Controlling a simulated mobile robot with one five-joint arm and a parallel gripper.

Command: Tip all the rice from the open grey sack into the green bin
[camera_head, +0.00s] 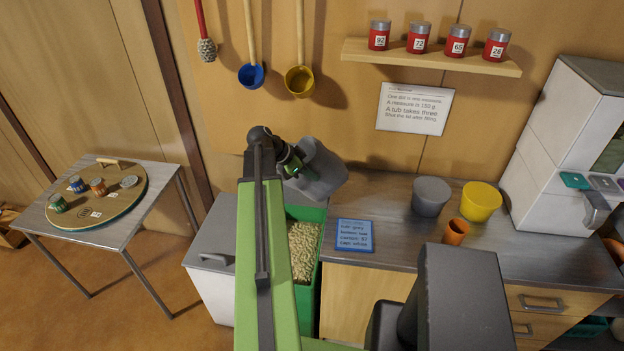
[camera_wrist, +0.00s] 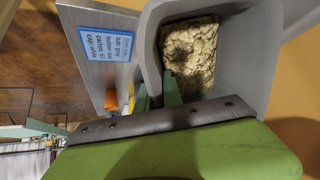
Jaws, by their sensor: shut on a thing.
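My gripper (camera_head: 291,163) is shut on the wall of the grey sack (camera_head: 320,172) and holds it up, tilted, above the back of the green bin. In the wrist view, a finger (camera_wrist: 170,92) grips the edge of the sack (camera_wrist: 239,55). Pale rice (camera_wrist: 190,55) shows inside the sack in that view. The green bin (camera_head: 308,213) stands below, left of the counter, with pale rice (camera_head: 303,250) in it. My arm hides the bin's left part. No falling grains show.
The counter holds a blue card (camera_head: 354,235), grey tub (camera_head: 430,196), yellow tub (camera_head: 480,201), orange cup (camera_head: 455,232) and white machine (camera_head: 560,140). A grey-lidded white box (camera_head: 212,260) stands left of the bin. Ladles (camera_head: 251,75) hang behind; a shelf (camera_head: 430,58) holds red tins.

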